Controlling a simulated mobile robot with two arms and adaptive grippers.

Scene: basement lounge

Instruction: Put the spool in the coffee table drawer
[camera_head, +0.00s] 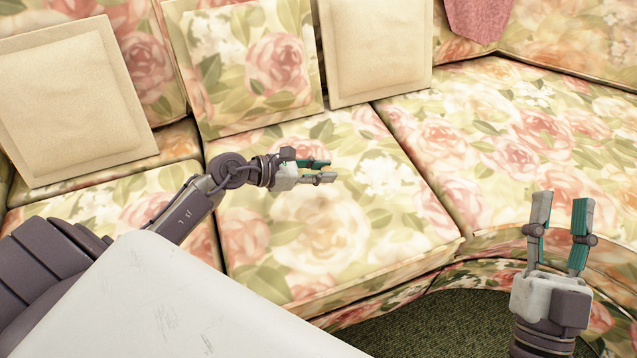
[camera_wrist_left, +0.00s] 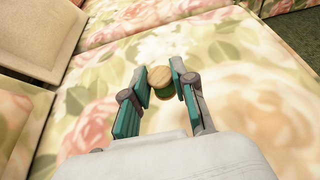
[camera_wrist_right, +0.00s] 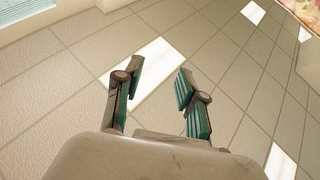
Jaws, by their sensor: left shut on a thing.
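The spool (camera_wrist_left: 160,76) has a round wooden end and green thread, seen in the left wrist view between the fingertips of my left gripper (camera_wrist_left: 164,87). My left gripper is shut on it. In the head view the left gripper (camera_head: 322,170) is over the middle seat cushion of the floral sofa (camera_head: 310,235); the spool is mostly hidden there by the fingers. I cannot tell whether the spool touches the cushion. My right gripper (camera_head: 563,203) is open and empty, near the sofa's front edge; it also shows in the right wrist view (camera_wrist_right: 160,69). No coffee table or drawer is in view.
Beige pillows (camera_head: 75,100) and a floral pillow (camera_head: 248,70) lean on the sofa back. A pink cloth (camera_head: 478,18) hangs at the top right. Dark green carpet (camera_head: 420,325) lies in front of the sofa. The right wrist view shows open tiled surface (camera_wrist_right: 60,85).

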